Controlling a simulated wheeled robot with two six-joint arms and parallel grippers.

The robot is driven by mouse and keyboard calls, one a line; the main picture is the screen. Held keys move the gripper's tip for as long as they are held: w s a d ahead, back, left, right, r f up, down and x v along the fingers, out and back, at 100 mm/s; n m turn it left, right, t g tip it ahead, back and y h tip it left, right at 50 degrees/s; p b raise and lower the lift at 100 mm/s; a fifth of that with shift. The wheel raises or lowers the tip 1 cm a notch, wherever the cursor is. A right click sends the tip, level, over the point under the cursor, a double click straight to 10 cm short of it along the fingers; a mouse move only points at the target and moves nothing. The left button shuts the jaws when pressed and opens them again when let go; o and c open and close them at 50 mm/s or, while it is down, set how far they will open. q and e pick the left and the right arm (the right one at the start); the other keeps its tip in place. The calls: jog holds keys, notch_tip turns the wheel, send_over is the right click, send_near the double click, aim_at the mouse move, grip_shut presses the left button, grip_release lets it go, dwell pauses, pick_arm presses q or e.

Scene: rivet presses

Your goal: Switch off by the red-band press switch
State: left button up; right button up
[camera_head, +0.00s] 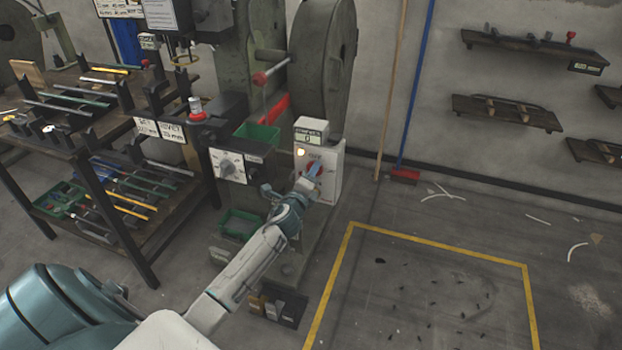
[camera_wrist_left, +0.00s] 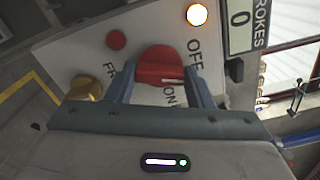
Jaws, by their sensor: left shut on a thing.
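The white switch panel (camera_head: 330,160) is on the front of the press with a red band (camera_head: 276,108). My left gripper (camera_head: 312,170) is at this panel. In the left wrist view the red rotary knob (camera_wrist_left: 158,64) sits between my two fingers, and they are shut on it. A white mark shows on the knob near the words OFF and ON; I cannot tell which it points to. A lit lamp (camera_wrist_left: 197,14) glows on the panel, also in the head view (camera_head: 301,153). My right gripper is not in view.
A counter box (camera_head: 311,130) reading 0 stands above the panel. A dark rack (camera_head: 130,215) with rods is at the left. Yellow-marked floor (camera_head: 432,285) lies right.

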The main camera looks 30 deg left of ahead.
pick_arm(q)
jog(key=n+b, duration=0.1)
jog(key=n, duration=0.3)
jog(key=shift+n+b, duration=0.3)
jog(key=shift+b, duration=0.05)
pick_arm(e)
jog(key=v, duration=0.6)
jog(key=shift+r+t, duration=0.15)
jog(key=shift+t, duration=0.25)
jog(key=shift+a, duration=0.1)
pick_arm(q)
jog(key=o, duration=1)
jog(key=v, duration=1.1)
jog(key=shift+b, duration=0.4)
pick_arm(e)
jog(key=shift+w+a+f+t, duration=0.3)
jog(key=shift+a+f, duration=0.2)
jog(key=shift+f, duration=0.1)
